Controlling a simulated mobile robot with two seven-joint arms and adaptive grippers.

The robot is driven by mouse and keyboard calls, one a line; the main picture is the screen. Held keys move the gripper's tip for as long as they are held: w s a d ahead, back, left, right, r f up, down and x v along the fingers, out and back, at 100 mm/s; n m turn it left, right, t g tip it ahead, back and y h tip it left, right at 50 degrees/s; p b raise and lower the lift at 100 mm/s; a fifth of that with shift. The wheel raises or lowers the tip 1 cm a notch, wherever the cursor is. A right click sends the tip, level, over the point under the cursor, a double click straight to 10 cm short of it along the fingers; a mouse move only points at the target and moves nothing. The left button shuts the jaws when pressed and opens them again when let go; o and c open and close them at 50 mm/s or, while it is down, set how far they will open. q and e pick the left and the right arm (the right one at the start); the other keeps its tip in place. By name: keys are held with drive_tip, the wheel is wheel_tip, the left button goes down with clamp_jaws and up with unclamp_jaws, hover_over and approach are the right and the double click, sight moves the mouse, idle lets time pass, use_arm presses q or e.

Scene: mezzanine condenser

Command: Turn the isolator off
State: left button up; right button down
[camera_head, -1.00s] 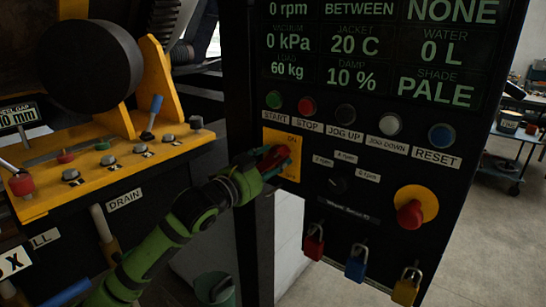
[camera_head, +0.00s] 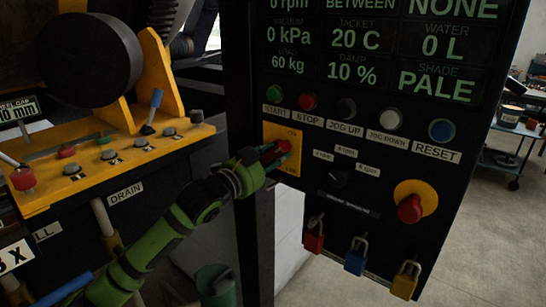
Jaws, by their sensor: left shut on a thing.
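The isolator is a yellow plate (camera_head: 291,161) with a red handle (camera_head: 283,147) on the left of the black control panel. Small lettering shows at the plate's top and bottom edges. My left gripper (camera_head: 270,155) comes in from the lower left and is shut on the red handle. The gripper covers part of the plate and of the handle, so the handle's exact angle is hard to read. My right gripper is not in the picture.
Right of the isolator are a small black selector (camera_head: 337,180) and a red emergency button (camera_head: 410,208). A button row with a green button (camera_head: 273,92) runs above. Red (camera_head: 314,238), blue (camera_head: 356,258) and yellow (camera_head: 405,280) padlocks hang below. A yellow machine ledge (camera_head: 110,160) stands left.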

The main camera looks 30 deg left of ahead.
use_arm(q)
drive_tip(key=m, duration=0.5)
drive_tip(key=shift+a+p, duration=0.15)
drive_tip(key=shift+p, duration=0.15)
drive_tip(key=m, duration=0.4)
drive_tip(key=shift+a+p, duration=0.15)
drive_tip(key=shift+p, duration=0.25)
drive_tip(key=m+p, duration=0.1)
drive_tip(key=m, duration=0.3)
drive_tip(key=shift+a+r+m, duration=0.1)
drive_tip(key=shift+r+m, duration=0.05)
drive_tip(key=shift+m, duration=0.25)
drive_tip(key=shift+a+m+p, duration=0.1)
drive_tip(key=shift+m+p, duration=0.45)
drive_tip(key=shift+m, duration=1.15)
drive_tip(key=o, duration=1.1)
drive_tip(key=shift+w, duration=0.1)
drive_tip(key=shift+o, duration=0.2)
